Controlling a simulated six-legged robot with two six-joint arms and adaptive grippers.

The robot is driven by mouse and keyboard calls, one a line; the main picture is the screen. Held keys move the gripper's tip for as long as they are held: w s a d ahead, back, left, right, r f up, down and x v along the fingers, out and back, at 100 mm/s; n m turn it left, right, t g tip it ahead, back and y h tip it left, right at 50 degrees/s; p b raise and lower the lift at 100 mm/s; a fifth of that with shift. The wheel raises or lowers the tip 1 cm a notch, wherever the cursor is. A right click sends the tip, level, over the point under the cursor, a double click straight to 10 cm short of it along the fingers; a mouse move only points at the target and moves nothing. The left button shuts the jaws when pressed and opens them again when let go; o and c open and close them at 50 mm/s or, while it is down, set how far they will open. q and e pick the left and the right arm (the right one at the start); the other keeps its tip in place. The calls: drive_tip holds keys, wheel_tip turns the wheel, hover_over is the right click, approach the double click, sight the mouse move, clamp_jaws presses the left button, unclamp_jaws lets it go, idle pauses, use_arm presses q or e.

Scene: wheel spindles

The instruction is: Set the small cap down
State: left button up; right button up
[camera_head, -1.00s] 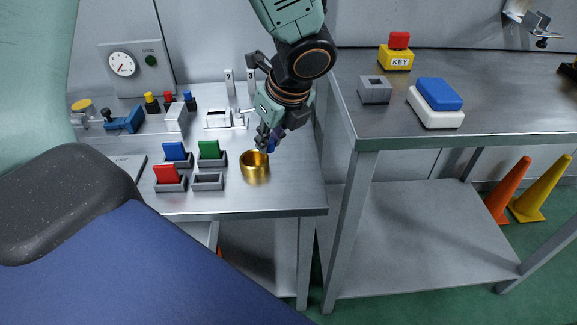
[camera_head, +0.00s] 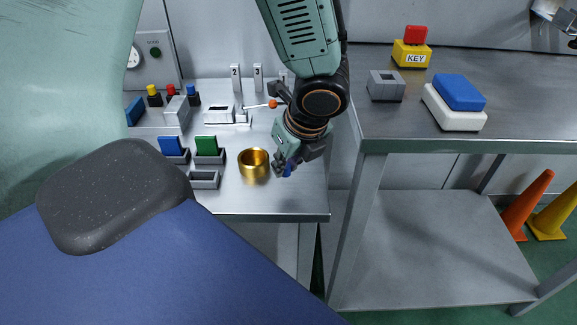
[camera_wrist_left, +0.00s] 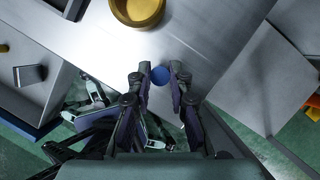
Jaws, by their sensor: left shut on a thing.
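My left gripper (camera_head: 285,169) reaches down from the top over the left bench, just right of a gold cup (camera_head: 253,163). It is shut on a small blue cap (camera_wrist_left: 160,75), seen between the two fingertips in the left wrist view. In the head view the cap is mostly hidden by the fingers. The gold cup (camera_wrist_left: 138,10) is at the top edge of the wrist view, apart from the cap. The cap is near the bench's edge; I cannot tell whether it touches the top. My right gripper is not in view.
Left of the gold cup are grey holders with blue (camera_head: 172,147) and green (camera_head: 207,147) pieces, and an empty holder (camera_head: 205,180). The right bench (camera_head: 400,128) bears a grey block (camera_head: 386,87), a yellow KEY box (camera_head: 411,54) and a blue-topped white block (camera_head: 458,108).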

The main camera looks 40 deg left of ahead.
sight(288, 173)
use_arm(q)
drive_tip(key=shift+s+f, duration=0.15)
drive_tip(key=shift+f, duration=0.25)
wheel_tip(288, 173, down, 3)
drive_tip(key=shift+f+b, duration=0.1)
drive_tip(key=shift+b, duration=1.15)
drive_tip(key=shift+w, duration=0.2)
drive_tip(key=shift+s+r, duration=0.1)
drive_tip(key=shift+r, duration=0.1)
drive_tip(key=shift+s+a+f, duration=0.1)
drive_tip(key=shift+f, duration=0.15)
drive_tip(key=o, duration=0.6)
drive_tip(key=shift+o, duration=0.4)
drive_tip(key=shift+r, duration=0.1)
